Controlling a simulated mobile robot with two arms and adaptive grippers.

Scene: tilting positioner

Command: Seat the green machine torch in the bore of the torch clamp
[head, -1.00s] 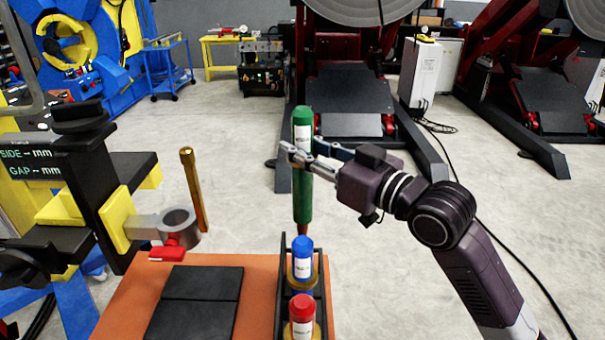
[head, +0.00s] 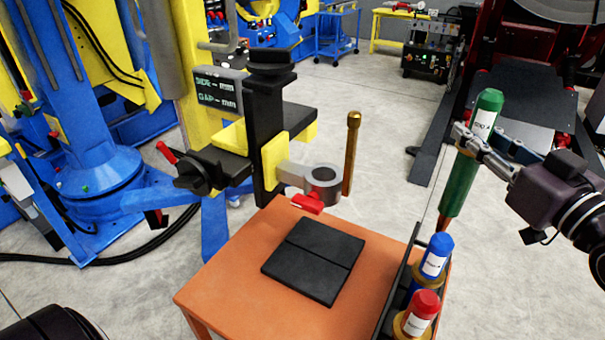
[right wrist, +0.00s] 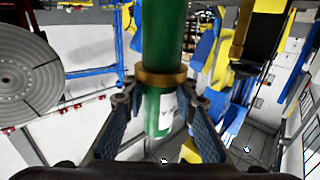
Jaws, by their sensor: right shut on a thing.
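The green machine torch (head: 457,180) is at the right of the head view, slightly tilted, with a white label near its top. My right gripper (head: 466,140) is shut on it below the label. In the right wrist view the torch (right wrist: 163,45) stands between the fingers (right wrist: 160,100), with a brass-coloured collar around it. The torch clamp (head: 322,183) is a grey ring with an open, empty bore and a red lever, on a yellow and black mount left of the torch. The torch is apart from the clamp. My left gripper is not in view.
A rack (head: 411,262) at the orange table's (head: 225,290) right edge holds a blue torch (head: 436,256) and a red torch (head: 421,308). A black pad (head: 313,260) lies on the table. A brass rod (head: 351,155) stands upright just right of the clamp ring.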

